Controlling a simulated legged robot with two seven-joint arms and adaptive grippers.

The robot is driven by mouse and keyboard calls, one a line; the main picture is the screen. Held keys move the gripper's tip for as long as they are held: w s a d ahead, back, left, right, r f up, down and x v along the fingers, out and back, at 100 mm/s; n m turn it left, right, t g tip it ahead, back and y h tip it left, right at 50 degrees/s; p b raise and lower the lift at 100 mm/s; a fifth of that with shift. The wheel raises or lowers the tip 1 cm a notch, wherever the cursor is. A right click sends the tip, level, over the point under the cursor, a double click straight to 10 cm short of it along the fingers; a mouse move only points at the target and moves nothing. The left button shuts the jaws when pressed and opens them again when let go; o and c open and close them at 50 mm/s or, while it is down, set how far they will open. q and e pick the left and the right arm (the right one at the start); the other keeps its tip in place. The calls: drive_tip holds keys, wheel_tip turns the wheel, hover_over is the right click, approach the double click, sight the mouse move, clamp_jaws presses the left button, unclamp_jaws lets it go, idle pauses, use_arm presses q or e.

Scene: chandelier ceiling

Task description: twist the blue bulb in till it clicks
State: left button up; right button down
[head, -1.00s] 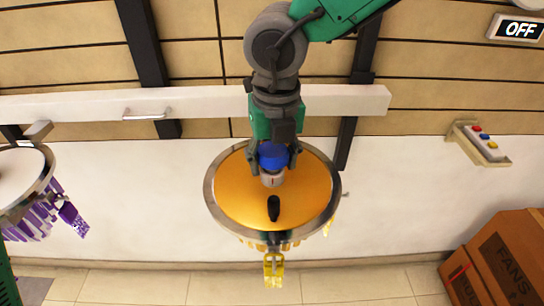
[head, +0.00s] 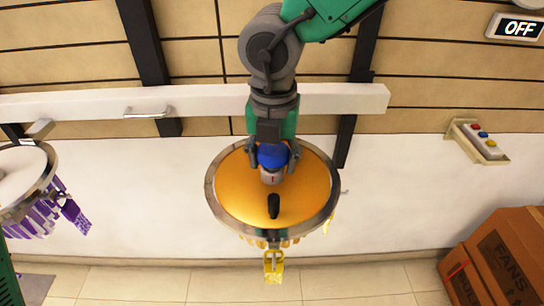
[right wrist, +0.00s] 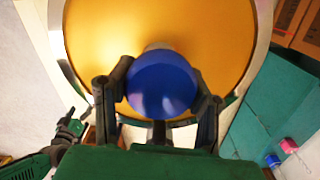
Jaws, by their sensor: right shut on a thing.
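The blue bulb (head: 272,156) stands upright in a pale socket (head: 271,177) on the orange disc (head: 235,198) of a chandelier with a metal rim. My right gripper (head: 273,157) reaches down from above and is shut on the blue bulb, one finger on each side. In the right wrist view the bulb (right wrist: 162,83) fills the space between the fingers, and its lower part and the socket are mostly hidden. My left gripper is not in the head view; a dark gripper at the left of the right wrist view (right wrist: 72,128) appears to be it, with its jaws unclear.
A black knob (head: 273,206) stands on the disc in front of the socket. A yellow tag (head: 273,266) hangs below the rim. Another chandelier with purple pendants (head: 45,212) is at the left. A button box (head: 481,141), an OFF sign (head: 518,28) and cartons (head: 505,255) are at the right.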

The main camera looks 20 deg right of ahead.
drive_tip(key=m, duration=0.3)
drive_tip(key=shift+m, duration=0.3)
drive_tip(key=shift+c, duration=0.5)
unclamp_jaws()
wheel_tip(320, 180, up, 8)
drive_tip(key=p, duration=0.7)
drive_tip(key=shift+f+p, duration=0.2)
drive_tip(key=shift+p, duration=0.1)
idle(0.4)
